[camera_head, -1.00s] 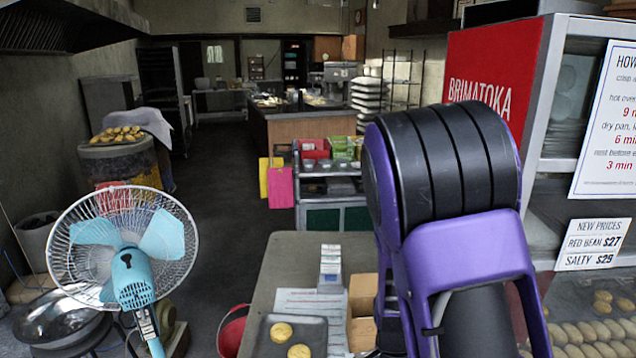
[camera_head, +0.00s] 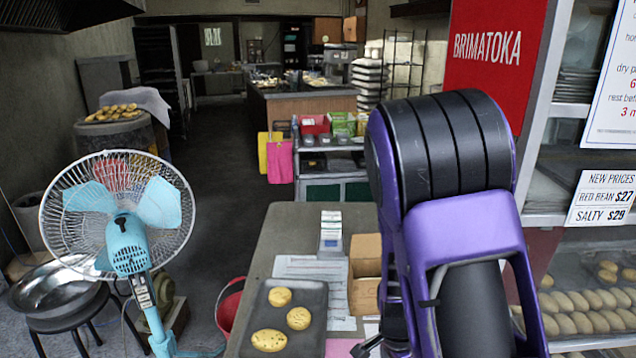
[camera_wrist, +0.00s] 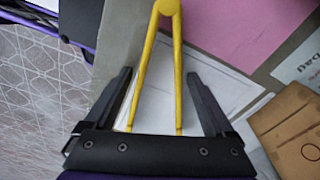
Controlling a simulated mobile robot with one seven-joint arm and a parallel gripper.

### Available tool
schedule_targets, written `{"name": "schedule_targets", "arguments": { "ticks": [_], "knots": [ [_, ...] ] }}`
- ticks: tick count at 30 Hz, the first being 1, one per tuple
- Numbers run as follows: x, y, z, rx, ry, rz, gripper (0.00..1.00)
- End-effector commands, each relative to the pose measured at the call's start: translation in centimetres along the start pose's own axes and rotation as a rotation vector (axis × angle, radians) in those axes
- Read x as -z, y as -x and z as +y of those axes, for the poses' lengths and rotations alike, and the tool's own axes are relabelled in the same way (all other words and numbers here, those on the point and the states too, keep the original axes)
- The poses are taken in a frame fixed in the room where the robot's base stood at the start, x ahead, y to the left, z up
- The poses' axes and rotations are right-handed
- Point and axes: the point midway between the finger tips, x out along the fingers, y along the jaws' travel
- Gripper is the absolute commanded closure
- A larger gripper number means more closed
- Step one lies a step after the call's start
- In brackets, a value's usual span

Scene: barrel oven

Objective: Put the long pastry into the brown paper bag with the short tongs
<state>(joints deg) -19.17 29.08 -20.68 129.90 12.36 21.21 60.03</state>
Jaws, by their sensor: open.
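In the wrist view my gripper (camera_wrist: 159,71) is open, with its two black fingers spread on either side of yellow tongs (camera_wrist: 145,65). The tongs' legs lie between the fingers, and I see small gaps to them. Their joined end is at the top of the picture. In the head view a dark tray (camera_head: 310,345) holds two round pastries and a longer oval pastry (camera_head: 269,340) at the front left. A brown, open-topped boxy thing (camera_head: 365,270) stands right of the tray; I cannot tell if it is the paper bag. My arm hides the counter's right side.
A white and blue small box (camera_head: 330,232) and papers (camera_head: 290,266) lie on the grey counter (camera_head: 290,225). A pink sheet (camera_wrist: 235,30) and a brown printed piece (camera_wrist: 290,125) show in the wrist view. A fan (camera_head: 125,225) stands left, beside a red bucket (camera_head: 229,300).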

Motion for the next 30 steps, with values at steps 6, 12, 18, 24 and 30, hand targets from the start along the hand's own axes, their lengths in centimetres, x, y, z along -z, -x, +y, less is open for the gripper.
{"name": "schedule_targets", "arguments": {
  "ticks": [6, 12, 18, 24, 30],
  "knots": [
    [0.0, 0.0, 0.0, 0.000, 0.000, 0.000, 0.30],
    [0.0, 0.0, 0.0, 0.000, 0.000, 0.000, 0.55],
    [0.0, 0.2, 0.0, 0.000, 0.000, 0.000, 0.55],
    [0.2, 2.4, 0.0, 0.001, 0.000, 0.000, 0.55],
    [0.5, 5.5, 0.0, 0.000, 0.000, 0.000, 0.55]
  ]
}}
